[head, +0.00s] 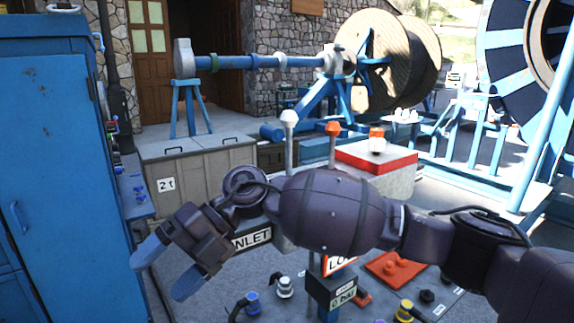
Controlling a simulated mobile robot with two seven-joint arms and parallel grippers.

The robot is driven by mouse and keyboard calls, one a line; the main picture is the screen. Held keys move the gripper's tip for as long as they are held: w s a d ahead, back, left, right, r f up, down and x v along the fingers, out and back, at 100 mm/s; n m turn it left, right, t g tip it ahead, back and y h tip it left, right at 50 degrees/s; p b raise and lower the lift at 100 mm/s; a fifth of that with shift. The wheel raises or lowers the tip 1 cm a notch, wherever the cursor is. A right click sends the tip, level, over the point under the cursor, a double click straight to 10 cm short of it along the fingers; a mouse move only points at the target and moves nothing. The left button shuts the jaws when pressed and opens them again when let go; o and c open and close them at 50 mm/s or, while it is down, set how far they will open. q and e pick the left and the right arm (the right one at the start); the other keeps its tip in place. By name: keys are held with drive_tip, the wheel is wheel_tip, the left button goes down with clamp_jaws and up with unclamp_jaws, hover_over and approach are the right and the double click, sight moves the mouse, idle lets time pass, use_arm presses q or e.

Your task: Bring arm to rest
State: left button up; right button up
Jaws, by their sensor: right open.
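My right arm comes in from the right edge and lies across the lower middle of the head view, in front of a control panel. My right gripper (167,272) is at the lower left, beside the blue cabinet. Its two blue-tipped fingers are apart and nothing shows between them. The arm hides part of the panel and part of the INLET label (250,239). My left gripper is not in view.
A tall blue cabinet (55,170) stands at the left. The grey panel (200,308) carries a white-knobbed lever (289,119), an orange-knobbed lever (333,129) and several connectors. A red-and-white box (375,160) stands behind the arm. A cable reel (385,60) is farther back.

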drive_tip(key=w+d+f+m+t+y, duration=0.1)
drive_tip(key=w+d+f+m+t, duration=0.1)
drive_tip(key=d+f+m+t, duration=0.65)
drive_tip(key=w+d+f+m+t+y, duration=0.1)
drive_tip(key=w+d+f+m+t, duration=0.2)
drive_tip(key=d+m+t, duration=0.55)
drive_tip(key=w+d+f+m+t+y, duration=0.15)
drive_tip(key=d+f+m+t, duration=0.6)
drive_tip(key=m, duration=0.75)
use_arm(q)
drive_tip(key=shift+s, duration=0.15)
use_arm(e)
drive_tip(key=s+d+f+m+g+h, duration=0.5)
drive_tip(key=s+d+f+m+h, duration=0.5)
drive_tip(key=s+d+f, duration=0.9)
wheel_tip(320, 180, down, 2)
drive_tip(key=d+h, duration=0.1)
drive_tip(key=h, duration=0.2)
